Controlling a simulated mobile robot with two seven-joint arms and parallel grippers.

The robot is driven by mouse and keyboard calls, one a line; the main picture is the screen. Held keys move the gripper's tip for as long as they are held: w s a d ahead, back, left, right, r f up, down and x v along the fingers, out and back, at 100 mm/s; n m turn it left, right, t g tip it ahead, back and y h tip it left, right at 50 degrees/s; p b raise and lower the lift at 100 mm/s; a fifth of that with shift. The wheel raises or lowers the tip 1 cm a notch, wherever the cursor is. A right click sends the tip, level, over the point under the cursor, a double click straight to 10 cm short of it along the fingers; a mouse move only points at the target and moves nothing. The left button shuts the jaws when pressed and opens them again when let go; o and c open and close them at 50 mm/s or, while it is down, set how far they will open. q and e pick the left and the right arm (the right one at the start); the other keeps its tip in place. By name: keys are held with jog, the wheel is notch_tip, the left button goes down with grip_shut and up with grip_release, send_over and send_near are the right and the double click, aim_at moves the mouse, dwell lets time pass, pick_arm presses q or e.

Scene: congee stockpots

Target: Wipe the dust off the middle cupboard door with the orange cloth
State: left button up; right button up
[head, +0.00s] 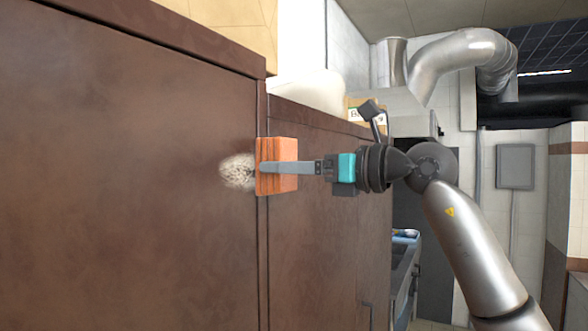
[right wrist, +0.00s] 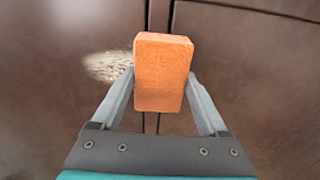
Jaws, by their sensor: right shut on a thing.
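The orange cloth (head: 284,152), a thick block-like pad, is held at the brown cupboard front in the head view. My right gripper (head: 268,168) is shut on it. In the right wrist view the cloth (right wrist: 163,75) sits between the two fingers (right wrist: 160,85). A pale speckled dust patch (head: 237,172) lies on the large brown cupboard door (head: 120,170), just left of the cloth. The patch also shows left of the cloth in the right wrist view (right wrist: 108,66). The cloth is over the gap between two doors; whether it touches them I cannot tell. My left gripper is not in view.
Another brown door (head: 315,230) continues to the right of the gap. A white bag-like thing (head: 310,84) and a box (head: 366,112) are on top of the cupboards. A metal duct (head: 465,52) and a counter (head: 402,262) are farther back. Open space lies right of the doors.

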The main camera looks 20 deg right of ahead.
jog(key=shift+s+a+b, duration=0.3)
jog(key=shift+s+a, duration=0.8)
jog(key=shift+a, duration=0.3)
jog(key=shift+s+a+b, duration=0.35)
jog(key=shift+s+a, duration=0.75)
jog(key=shift+a, duration=0.35)
jog(key=shift+s+a+b, duration=0.3)
jog(key=shift+s+a, duration=0.8)
jog(key=shift+a, duration=0.3)
jog(key=shift+s+d+f+b, duration=0.1)
jog(key=shift+s+d+b, duration=0.15)
jog(key=shift+s+b, duration=0.1)
jog(key=shift+b+v, duration=0.9)
jog(key=shift+v, duration=1.65)
jog(key=shift+d, duration=0.1)
jog(key=b+v, duration=0.1)
jog(key=v, duration=0.1)
jog(key=shift+s+d, duration=0.25)
jog(key=shift+s, duration=0.1)
